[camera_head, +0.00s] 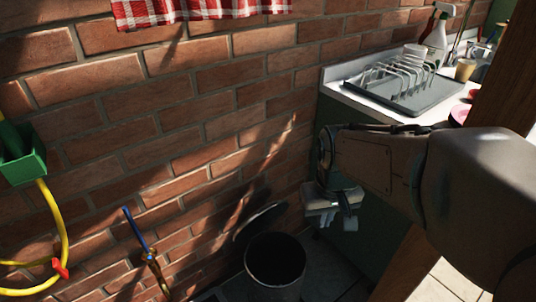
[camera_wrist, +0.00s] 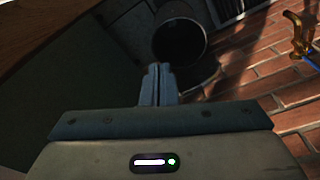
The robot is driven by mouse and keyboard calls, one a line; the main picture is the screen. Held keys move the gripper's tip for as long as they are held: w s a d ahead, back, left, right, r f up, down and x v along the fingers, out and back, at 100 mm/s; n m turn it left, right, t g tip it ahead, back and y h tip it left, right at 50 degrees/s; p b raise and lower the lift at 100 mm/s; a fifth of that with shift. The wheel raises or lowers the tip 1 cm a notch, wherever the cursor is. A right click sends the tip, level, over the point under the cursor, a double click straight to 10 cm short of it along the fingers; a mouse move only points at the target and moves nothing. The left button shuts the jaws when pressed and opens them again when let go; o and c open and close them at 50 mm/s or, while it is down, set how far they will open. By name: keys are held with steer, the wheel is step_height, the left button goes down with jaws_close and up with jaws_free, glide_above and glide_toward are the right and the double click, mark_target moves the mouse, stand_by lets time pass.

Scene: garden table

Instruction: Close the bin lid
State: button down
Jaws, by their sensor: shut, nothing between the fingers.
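The bin (camera_head: 275,262) stands on the floor by the brick wall, with its dark mouth open. Its lid (camera_head: 260,222) is raised and tilted back behind the rim, on the wall side. In the wrist view the bin (camera_wrist: 180,38) shows beyond my fingers, its opening dark; the lid is hard to make out there. My gripper (camera_head: 347,222) is above and to the right of the bin, apart from both bin and lid. It also shows in the wrist view (camera_wrist: 157,68), with the fingers together and nothing between them.
A counter (camera_head: 345,84) with a dish rack (camera_head: 405,78) and a spray bottle (camera_head: 437,38) stands at the right, close to my arm. A yellow hose (camera_head: 62,225) hangs on the brick wall at the left. A wooden post (camera_head: 505,85) is at the right.

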steer(key=w+a+f+n+p, duration=0.1)
steer(key=w+a+f+n, duration=0.2)
steer(key=w, duration=0.6)
steer(key=w+a+f+n+p, duration=0.1)
steer(key=w+a+f, duration=0.3)
steer(key=w, duration=0.6)
steer(key=w+a+f+n+p, duration=0.1)
steer(key=w+a+f, duration=0.1)
steer(key=w+a, duration=0.5)
steer(key=shift+n+g+y, duration=0.3)
steer(key=shift+g, duration=0.1)
steer(key=d+f, duration=0.1)
steer(key=f, duration=0.2)
steer(key=f+b, duration=0.1)
steer(key=f, duration=0.3)
steer(key=d+f, duration=0.1)
steer(key=f, duration=0.3)
steer(key=shift+w+d+b, duration=0.25)
steer(key=shift+d+b, duration=0.1)
steer(key=shift+b, duration=0.05)
steer(key=shift+s+d+f, duration=0.1)
steer(key=shift+s+d, duration=0.2)
steer(key=shift+s, duration=0.1)
